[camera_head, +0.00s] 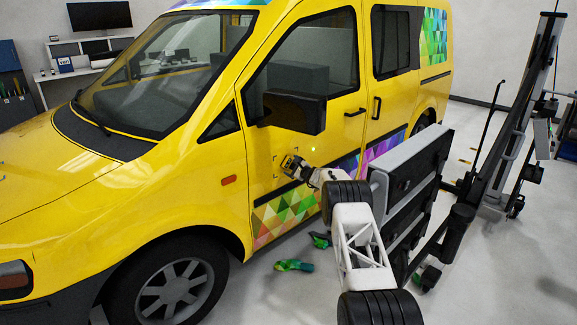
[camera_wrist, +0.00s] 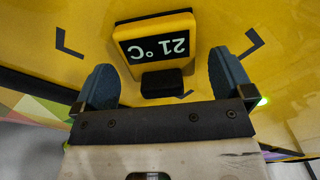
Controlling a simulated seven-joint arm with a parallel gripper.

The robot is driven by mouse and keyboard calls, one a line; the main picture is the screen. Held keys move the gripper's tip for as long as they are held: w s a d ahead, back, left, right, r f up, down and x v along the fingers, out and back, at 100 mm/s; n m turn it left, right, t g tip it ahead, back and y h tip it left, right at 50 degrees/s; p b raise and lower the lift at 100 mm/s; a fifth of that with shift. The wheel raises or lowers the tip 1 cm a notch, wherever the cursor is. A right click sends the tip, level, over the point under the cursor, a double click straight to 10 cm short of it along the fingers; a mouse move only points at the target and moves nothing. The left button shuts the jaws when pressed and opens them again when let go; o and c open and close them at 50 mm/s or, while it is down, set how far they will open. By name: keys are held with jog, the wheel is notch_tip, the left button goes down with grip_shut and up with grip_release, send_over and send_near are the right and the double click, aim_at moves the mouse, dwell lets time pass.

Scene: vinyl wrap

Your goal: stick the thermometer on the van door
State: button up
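The thermometer (camera_wrist: 155,45) is a yellow-edged block with a dark face reading "21 °C", upside down in the wrist view, with a black grip block (camera_wrist: 162,83) on its near side. It lies against or very close to the yellow van door (camera_head: 265,150), within black corner marks (camera_wrist: 68,43); I cannot tell whether it touches the door. My gripper (camera_wrist: 162,66) is open, its two blue-grey fingers on either side of the grip block with visible gaps. In the head view my gripper (camera_head: 297,168) is at the front door, below the mirror; the thermometer is hard to make out there.
The black side mirror (camera_head: 292,112) juts out just above my gripper. Green objects (camera_head: 294,265) lie on the floor below the door. A grey panelled unit (camera_head: 412,180) and a dark upright stand (camera_head: 515,110) are at the right. A desk (camera_head: 70,72) is behind the van.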

jog(key=shift+s+d, duration=0.1)
jog(key=shift+d, duration=0.1)
jog(key=v, duration=0.7)
jog(key=shift+s, duration=0.2)
dwell(0.6)
jog(key=shift+d, duration=0.1)
jog(key=shift+r, duration=0.1)
